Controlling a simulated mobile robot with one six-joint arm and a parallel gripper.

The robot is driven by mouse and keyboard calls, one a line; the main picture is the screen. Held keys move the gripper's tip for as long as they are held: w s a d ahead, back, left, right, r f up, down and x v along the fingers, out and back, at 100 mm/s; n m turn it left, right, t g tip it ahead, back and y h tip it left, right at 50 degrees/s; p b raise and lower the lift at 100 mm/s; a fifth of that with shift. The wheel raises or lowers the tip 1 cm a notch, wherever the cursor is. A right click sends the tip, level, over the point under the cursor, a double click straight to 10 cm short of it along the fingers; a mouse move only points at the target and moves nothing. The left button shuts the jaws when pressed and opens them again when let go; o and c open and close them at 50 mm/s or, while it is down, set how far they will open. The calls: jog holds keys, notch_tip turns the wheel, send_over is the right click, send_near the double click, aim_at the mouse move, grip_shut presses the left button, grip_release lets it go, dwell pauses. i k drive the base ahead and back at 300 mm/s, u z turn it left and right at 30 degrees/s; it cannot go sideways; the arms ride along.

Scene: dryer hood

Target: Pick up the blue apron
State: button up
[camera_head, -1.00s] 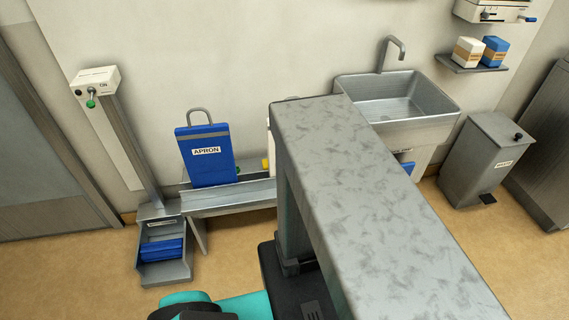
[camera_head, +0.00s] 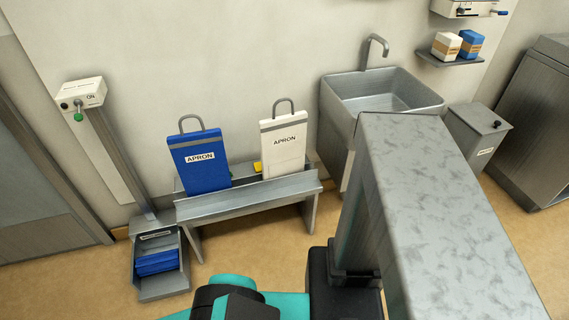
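The blue apron (camera_head: 205,174) is a flat blue panel with a grey band, a white APRON label and a grey hook loop on top. It stands upright, leaning back slightly, at the left end of a low metal bench (camera_head: 245,200) against the wall. A white apron (camera_head: 284,155) of the same shape stands to its right on the same bench. My gripper is not in view; only parts of my own body show at the bottom and right.
A boot-washer unit (camera_head: 160,262) with blue brushes stands left of the bench, with a post and control box (camera_head: 82,94) above. A sink (camera_head: 385,95), a grey bin (camera_head: 478,138) and a shelf with boxes (camera_head: 450,59) are to the right. A small yellow object (camera_head: 257,167) sits between the aprons.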

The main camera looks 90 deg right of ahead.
aim_at(200, 159)
jog(key=z, duration=0.25)
jog(key=k, duration=0.25)
jog(key=z, duration=2.65)
jog(key=k, duration=0.7)
jog(key=u, duration=0.3)
jog(key=i, duration=1)
jog(key=u, duration=0.15)
